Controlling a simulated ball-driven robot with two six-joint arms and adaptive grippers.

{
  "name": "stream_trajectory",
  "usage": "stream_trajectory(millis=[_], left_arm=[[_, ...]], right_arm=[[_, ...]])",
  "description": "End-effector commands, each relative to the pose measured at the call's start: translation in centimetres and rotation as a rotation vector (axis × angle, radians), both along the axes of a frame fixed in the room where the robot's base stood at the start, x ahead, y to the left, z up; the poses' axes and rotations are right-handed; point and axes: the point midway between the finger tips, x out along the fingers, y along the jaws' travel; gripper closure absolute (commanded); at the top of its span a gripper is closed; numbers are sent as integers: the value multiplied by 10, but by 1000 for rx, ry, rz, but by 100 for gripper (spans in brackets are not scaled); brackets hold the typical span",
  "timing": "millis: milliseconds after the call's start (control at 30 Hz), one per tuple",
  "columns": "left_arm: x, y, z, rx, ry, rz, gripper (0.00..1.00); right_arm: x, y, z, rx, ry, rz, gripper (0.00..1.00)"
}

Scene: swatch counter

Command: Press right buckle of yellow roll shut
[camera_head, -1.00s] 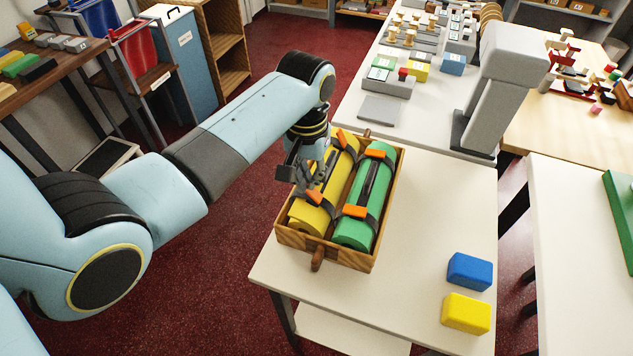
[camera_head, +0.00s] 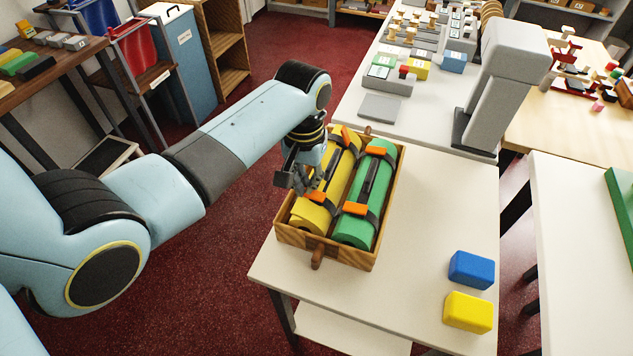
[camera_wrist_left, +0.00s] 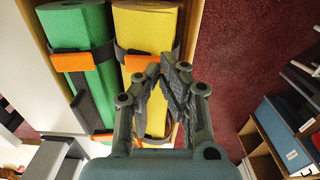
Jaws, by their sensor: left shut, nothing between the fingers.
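The yellow roll (camera_head: 312,215) lies beside a green roll (camera_head: 355,230) in a wooden crate (camera_head: 283,236). Dark straps with orange buckles cross the rolls. The yellow roll's near buckle (camera_head: 316,197) and far buckle (camera_head: 346,137) show in the head view. My left gripper (camera_head: 303,188) is shut and empty, low over the yellow roll's left side near the near buckle. In the left wrist view, its fingertips (camera_wrist_left: 168,66) are just right of an orange buckle (camera_wrist_left: 137,65) on the yellow roll (camera_wrist_left: 150,30); contact is unclear. The gripper hides the strap behind. My right gripper is not seen.
The crate stands on a white table (camera_head: 420,215) with a blue block (camera_head: 471,269) and a yellow block (camera_head: 467,312) at right. A grey post-like device (camera_head: 497,80) stands on the far counter.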

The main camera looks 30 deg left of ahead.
Motion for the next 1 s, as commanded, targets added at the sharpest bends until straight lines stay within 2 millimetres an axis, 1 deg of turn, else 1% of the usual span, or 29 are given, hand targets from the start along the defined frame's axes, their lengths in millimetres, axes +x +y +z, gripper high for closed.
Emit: stream_trajectory(millis=[67,167,433,567,1000], left_arm=[[0,0,0,0,0,0,100],[0,0,5,0,-1,0,100],[0,0,31,0,-1,0,100],[1,0,39,0,-3,0,100],[1,0,75,0,-2,0,100]], right_arm=[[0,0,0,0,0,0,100],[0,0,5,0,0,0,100],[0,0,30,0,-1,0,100],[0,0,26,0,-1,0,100],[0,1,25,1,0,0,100]])
